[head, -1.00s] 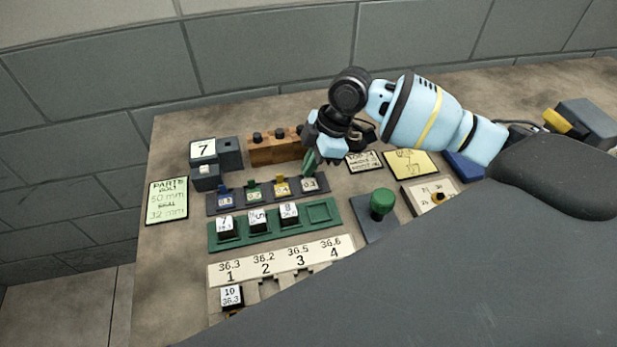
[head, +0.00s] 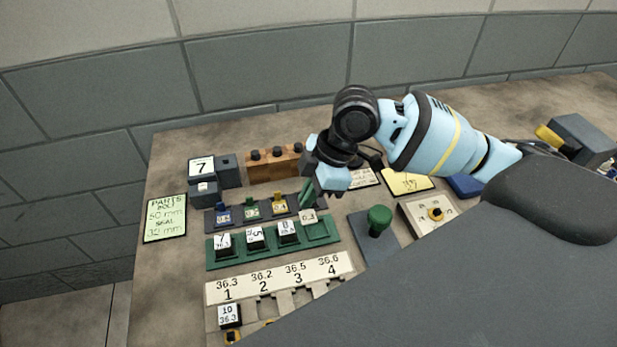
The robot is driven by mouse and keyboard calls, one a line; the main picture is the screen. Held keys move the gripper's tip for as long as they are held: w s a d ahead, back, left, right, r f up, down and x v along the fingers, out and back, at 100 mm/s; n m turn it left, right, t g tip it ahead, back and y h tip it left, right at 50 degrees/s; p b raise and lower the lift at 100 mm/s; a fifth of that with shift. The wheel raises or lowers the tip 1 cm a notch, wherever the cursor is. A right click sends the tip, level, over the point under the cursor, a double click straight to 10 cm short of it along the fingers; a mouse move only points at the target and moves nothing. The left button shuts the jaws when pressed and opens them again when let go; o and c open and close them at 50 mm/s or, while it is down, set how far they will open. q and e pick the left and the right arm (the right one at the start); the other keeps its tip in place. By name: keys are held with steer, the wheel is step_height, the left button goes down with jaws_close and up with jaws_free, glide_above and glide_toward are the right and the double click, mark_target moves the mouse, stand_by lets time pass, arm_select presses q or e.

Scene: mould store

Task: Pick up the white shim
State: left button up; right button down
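The white shim (head: 308,217), a small pale piece with a number on its face, is at the tips of my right gripper (head: 307,197). The gripper's green fingertips appear closed on it, though the wrist partly hides the grip. The shim shows over the back edge of the empty fourth pocket of the green tray (head: 318,233), out of line with the blue shim (head: 223,213), green shim (head: 251,208) and yellow shim (head: 279,204) in the dark rack (head: 237,212). I cannot tell its exact height. My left gripper is not in view.
Several numbered blocks fill the green tray's other pockets. In front lies a white numbered strip (head: 280,278). A green knob (head: 378,217) stands to the right. Behind are a wooden block (head: 273,166) and a grey holder marked 7 (head: 202,167). My dark arm covers the lower right.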

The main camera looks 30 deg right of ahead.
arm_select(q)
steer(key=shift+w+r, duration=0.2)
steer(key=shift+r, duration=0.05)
arm_select(e)
steer(key=s+a, duration=0.1)
steer(key=s, duration=0.1)
steer(key=s+a, duration=0.1)
steer(key=s, duration=0.2)
steer(key=s+a, duration=0.2)
steer(key=s, duration=0.1)
steer(key=shift+r, duration=0.4)
